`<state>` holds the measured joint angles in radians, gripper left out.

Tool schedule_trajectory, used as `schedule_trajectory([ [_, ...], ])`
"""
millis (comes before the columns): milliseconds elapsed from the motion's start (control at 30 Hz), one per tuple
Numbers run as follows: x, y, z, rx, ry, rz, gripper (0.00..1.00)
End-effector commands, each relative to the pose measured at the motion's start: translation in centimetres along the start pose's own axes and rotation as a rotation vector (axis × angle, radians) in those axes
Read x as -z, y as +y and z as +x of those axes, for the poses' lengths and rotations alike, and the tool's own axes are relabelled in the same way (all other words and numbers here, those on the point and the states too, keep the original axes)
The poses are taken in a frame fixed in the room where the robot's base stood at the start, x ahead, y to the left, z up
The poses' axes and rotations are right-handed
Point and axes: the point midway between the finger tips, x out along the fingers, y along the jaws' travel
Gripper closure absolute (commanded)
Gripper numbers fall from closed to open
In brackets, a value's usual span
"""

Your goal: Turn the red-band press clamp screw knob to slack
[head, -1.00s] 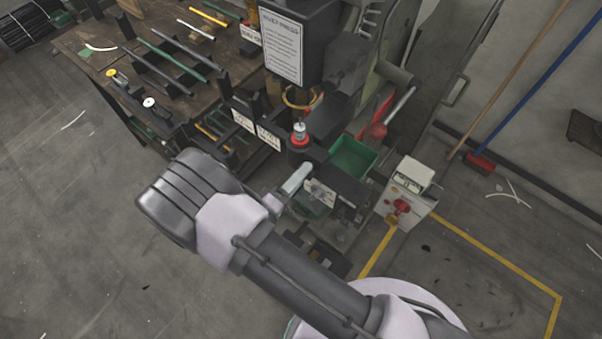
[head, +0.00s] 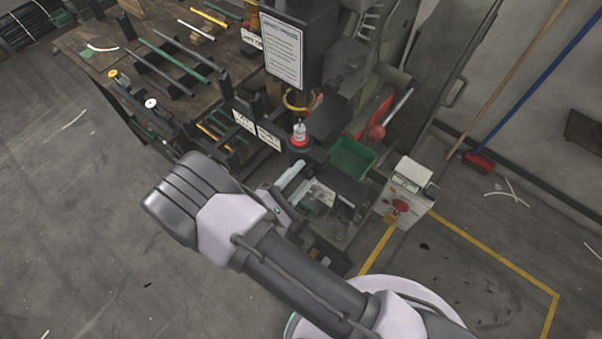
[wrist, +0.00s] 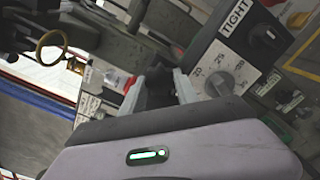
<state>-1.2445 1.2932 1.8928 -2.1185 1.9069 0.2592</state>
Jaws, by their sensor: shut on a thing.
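In the wrist view my gripper (wrist: 160,82) is shut on a dark knob (wrist: 157,88), which I take for the clamp screw knob; the fingers hide much of it. A white dial plate (wrist: 243,70) with numbers and a TIGHT label (wrist: 236,17) lies just right of the jaws. A grey round knob (wrist: 219,83) and a black pointer knob (wrist: 267,38) show there. There my gripper (head: 289,175) is partly hidden by my arm.
A green bin (head: 352,158) stands right of the red band. A control box (head: 406,190) with a red switch is farther right. A bench (head: 130,60) with several rods is at upper left. A yellow ring (head: 299,100) hangs under the press head. Open floor lies at left.

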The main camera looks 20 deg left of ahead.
Motion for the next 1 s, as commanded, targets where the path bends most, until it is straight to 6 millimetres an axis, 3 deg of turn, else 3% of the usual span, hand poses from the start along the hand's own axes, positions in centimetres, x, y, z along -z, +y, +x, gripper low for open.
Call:
schedule_trajectory([
  [600, -0.07, -0.11, -0.01, 0.0, 0.001, -0.571, 1.0],
  [1000, -0.06, -0.14, -0.01, 0.0, 0.001, -0.825, 1.0],
])
